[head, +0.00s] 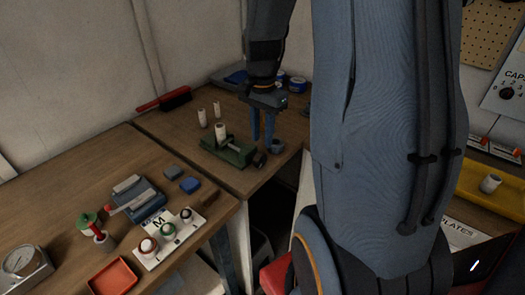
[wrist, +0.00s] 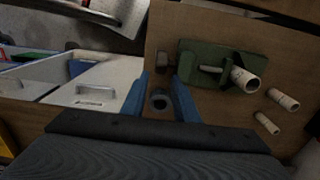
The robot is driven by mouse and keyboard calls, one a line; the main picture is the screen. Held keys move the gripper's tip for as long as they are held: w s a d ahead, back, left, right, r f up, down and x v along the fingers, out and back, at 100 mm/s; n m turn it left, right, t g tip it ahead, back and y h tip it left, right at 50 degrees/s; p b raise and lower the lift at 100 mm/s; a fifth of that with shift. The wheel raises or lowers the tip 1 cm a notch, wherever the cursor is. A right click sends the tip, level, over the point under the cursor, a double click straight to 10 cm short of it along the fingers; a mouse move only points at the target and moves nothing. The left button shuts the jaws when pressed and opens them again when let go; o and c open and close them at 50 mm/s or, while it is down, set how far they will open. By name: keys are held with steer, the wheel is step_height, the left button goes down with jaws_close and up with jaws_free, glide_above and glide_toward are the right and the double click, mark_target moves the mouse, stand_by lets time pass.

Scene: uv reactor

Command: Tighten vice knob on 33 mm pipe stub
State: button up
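The green vice (head: 229,151) stands on the far bench with an upright pale pipe stub (head: 221,131) at its jaw. In the wrist view the vice (wrist: 195,50) lies ahead and right, with the stub (wrist: 245,79) at its right end. The dark round vice knob (head: 260,159) is on the vice's right side in the head view. It also shows in the wrist view (wrist: 162,66), near the gap between my fingertips. My gripper (head: 262,138) is open, blue fingers pointing down. It also shows in the wrist view (wrist: 160,76). I cannot tell whether it touches the knob.
A small dark hollow ring (head: 278,146) lies near my fingers, close to the bench edge; it also shows between them in the wrist view (wrist: 160,100). Two loose pipe stubs (head: 217,109) (head: 202,118) stand behind the vice. A red-handled brush (head: 165,100) lies at the back left.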

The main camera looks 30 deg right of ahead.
mark_target(262, 154)
steer(key=shift+f+p, duration=0.85)
steer(key=shift+f, duration=2.9)
steer(key=shift+c, duration=0.4)
jaws_close()
